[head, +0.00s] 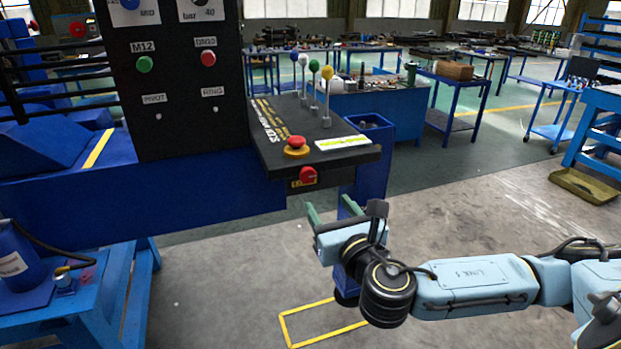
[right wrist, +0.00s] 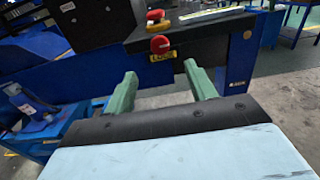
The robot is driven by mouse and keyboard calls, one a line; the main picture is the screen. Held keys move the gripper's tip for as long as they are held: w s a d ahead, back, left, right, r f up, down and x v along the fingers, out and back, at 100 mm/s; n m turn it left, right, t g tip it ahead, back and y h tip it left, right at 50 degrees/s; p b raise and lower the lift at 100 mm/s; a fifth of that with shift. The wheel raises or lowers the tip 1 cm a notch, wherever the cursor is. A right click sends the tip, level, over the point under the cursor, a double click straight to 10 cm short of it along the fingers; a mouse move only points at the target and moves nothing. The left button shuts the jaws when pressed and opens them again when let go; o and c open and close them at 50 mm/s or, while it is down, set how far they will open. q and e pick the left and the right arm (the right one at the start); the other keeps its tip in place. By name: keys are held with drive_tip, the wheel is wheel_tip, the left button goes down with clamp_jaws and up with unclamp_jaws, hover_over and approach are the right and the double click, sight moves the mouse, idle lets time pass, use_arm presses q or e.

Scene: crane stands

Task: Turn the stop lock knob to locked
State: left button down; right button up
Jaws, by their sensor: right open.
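The stop lock knob (head: 308,175) is a red knob on the front face of the dark control console (head: 270,140), beside a yellow label. It also shows in the right wrist view (right wrist: 160,44), beyond and between my fingers. A red mushroom button on a yellow base (head: 296,146) sits on the console top just above it. My right gripper (head: 330,210) is open and empty, with green fingers apart, below and in front of the knob and not touching it. In the right wrist view my right gripper (right wrist: 161,88) points toward the console. My left gripper is not in view.
Several ball-topped levers (head: 326,95) stand on the console. A black panel (head: 180,85) with green and red buttons rises at the left. A blue beam (head: 150,205) runs under it. A blue cabinet (head: 372,160) stands behind the console. The floor in front is clear.

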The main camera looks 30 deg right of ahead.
sight(309, 177)
drive_tip(key=x, duration=1.1)
drive_tip(key=shift+w+p, duration=0.15)
drive_tip(key=shift+p, duration=0.15)
drive_tip(key=shift+c, duration=0.3)
drive_tip(key=c, duration=0.9)
